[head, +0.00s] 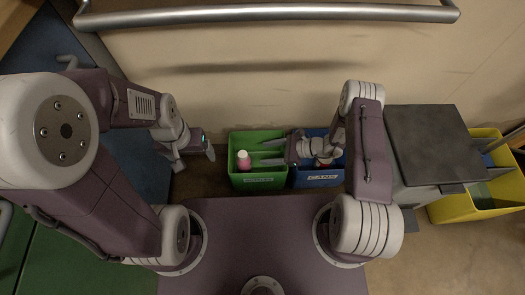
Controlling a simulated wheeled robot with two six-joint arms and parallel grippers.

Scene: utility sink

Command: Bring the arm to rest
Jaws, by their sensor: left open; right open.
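My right arm comes in from the right, and its gripper (264,152) points left over the green bin (258,180). Its two fingers are apart with nothing between them. My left gripper (196,157) hangs to the left of the green bin, open, with no object visible between its fingers. A pink bottle with a white cap (243,160) is in the green bin, left of the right gripper's fingertips. The blue bin (322,180), labelled CANS, stands right beside the green one. A red and white item (329,159) shows in it, partly hidden by my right wrist.
A metal rail (270,13) runs along the wall at the top. A dark square-topped stand (432,140) is right of my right arm. A yellow bin (465,207) is at the far right. Blue (45,45) and green (60,262) surfaces flank my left arm.

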